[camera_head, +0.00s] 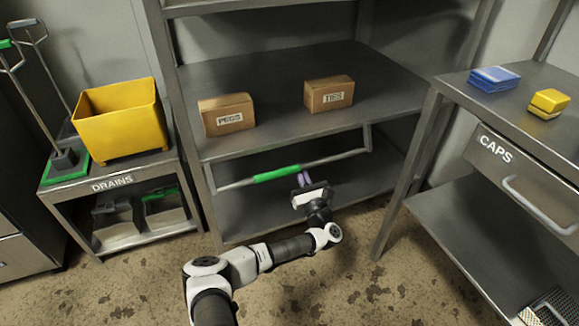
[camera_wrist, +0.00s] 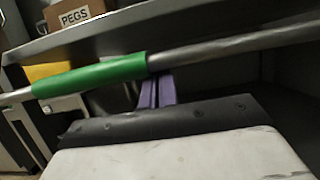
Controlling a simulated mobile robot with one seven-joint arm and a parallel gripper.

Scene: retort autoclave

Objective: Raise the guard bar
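The guard bar (camera_head: 322,161) is a grey metal bar with a green grip sleeve (camera_head: 276,174). It runs across the front of the middle rack, below the shelf with the boxes, with an arm at each end. My gripper (camera_head: 304,179) is just below the bar in the head view, right of the green sleeve. In the wrist view the bar (camera_wrist: 230,48) crosses in front of my purple fingers (camera_wrist: 157,92) and hides their tips by the sleeve's right end. The fingers stand close together with nothing seen between them. I cannot tell whether they touch the bar.
A PEGS box (camera_head: 227,114) and a TIES box (camera_head: 329,94) stand on the shelf above the bar. A yellow bin (camera_head: 120,118) stands on the DRAINS cart at left. The CAPS table (camera_head: 470,80) is at right. Rack posts flank the bar.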

